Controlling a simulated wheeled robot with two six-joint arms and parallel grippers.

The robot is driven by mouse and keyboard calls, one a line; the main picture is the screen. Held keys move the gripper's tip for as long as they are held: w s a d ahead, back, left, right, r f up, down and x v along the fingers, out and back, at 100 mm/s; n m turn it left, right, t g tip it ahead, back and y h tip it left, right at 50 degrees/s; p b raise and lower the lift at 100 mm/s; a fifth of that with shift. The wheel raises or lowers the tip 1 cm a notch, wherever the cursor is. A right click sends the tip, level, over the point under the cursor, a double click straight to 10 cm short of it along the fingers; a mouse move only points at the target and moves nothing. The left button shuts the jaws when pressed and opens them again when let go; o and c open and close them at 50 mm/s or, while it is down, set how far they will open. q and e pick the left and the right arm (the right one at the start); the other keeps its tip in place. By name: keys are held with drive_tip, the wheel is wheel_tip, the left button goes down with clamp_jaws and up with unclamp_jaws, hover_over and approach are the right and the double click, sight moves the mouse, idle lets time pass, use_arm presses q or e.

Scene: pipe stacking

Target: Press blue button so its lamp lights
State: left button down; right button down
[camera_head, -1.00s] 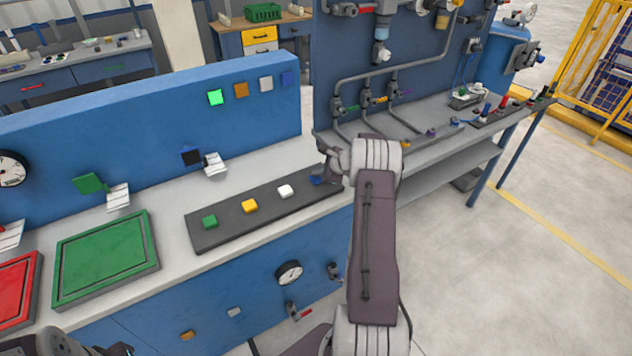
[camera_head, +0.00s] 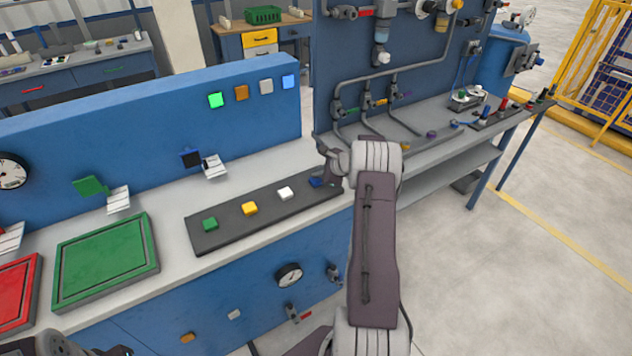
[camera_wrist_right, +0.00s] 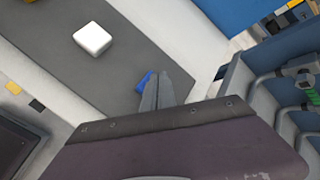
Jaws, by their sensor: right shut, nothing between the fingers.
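The blue button (camera_head: 315,182) is at the right end of the dark button strip (camera_head: 232,232). It also shows in the right wrist view (camera_wrist_right: 145,82), partly hidden by my fingers. My right gripper (camera_head: 328,178) is shut and empty, its fingertips at the button. I cannot tell whether they touch it or sit just above. The blue lamp (camera_head: 288,82) at the right end of the panel's lamp row glows bright blue. My left gripper does not show; only part of the left arm is at the bottom left corner.
Green (camera_head: 210,224), yellow (camera_head: 250,208) and white (camera_head: 286,193) buttons lie left of the blue one. The green lamp (camera_head: 215,100) is lit; the orange (camera_head: 241,92) and white (camera_head: 266,87) lamps look dull. A pipe rack (camera_head: 400,60) stands to the right.

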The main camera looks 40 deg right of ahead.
sight(318, 180)
drive_tip(key=shift+r, duration=0.35)
wheel_tip(318, 180, up, 6)
drive_tip(key=p, duration=0.4)
drive_tip(key=shift+p, duration=0.3)
